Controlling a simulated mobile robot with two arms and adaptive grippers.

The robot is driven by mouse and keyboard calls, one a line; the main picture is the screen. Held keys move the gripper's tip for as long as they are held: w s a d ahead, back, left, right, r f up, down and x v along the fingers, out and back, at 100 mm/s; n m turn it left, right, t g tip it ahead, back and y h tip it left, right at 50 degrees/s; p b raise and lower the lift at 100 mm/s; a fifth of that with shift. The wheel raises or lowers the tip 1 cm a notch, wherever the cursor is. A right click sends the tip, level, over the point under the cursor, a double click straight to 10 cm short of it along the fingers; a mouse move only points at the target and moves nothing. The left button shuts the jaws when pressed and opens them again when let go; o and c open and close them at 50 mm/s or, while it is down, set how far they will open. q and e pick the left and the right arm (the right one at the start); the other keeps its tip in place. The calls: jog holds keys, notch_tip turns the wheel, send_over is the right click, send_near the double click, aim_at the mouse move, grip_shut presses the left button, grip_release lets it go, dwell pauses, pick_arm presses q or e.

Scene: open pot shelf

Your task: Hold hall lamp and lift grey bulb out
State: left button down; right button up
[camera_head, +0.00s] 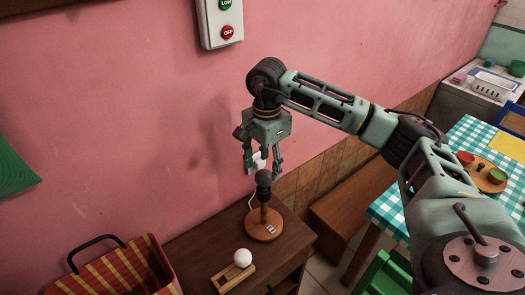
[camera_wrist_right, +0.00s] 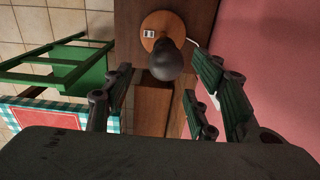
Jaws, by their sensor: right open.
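The hall lamp (camera_head: 265,222) stands upright on the brown cabinet, with a round wooden base, a short stem and a dark socket. The dark grey bulb (camera_head: 264,178) sits at its top. In the wrist view, the grey bulb (camera_wrist_right: 172,60) shows beyond the open fingers, above the lamp base (camera_wrist_right: 152,28). My right gripper (camera_head: 262,172) points down just above the bulb, open and empty; its fingers also frame the wrist view (camera_wrist_right: 160,85). I cannot tell whether any finger touches the bulb. A white bulb (camera_head: 243,257) rests on a wooden holder (camera_head: 226,279) in front of the lamp. My left gripper is out of view.
The cabinet top (camera_head: 203,245) has free room left of the lamp. The pink wall (camera_head: 120,120) is close behind the lamp. A checked table (camera_head: 470,140) and green chair (camera_head: 385,275) are at the right.

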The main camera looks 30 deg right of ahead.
aim_at(266, 173)
notch_tip(266, 173, down, 4)
jog(key=shift+r+p, duration=0.1)
jog(key=shift+p, duration=0.55)
jog(key=shift+w+f, duration=0.15)
jog(key=shift+f, duration=0.55)
jog(key=c, duration=0.7)
jog(key=o, duration=0.8)
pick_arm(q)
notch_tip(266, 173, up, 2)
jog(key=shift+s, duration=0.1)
pick_arm(e)
jog(key=shift+r, duration=0.1)
notch_tip(266, 173, up, 12)
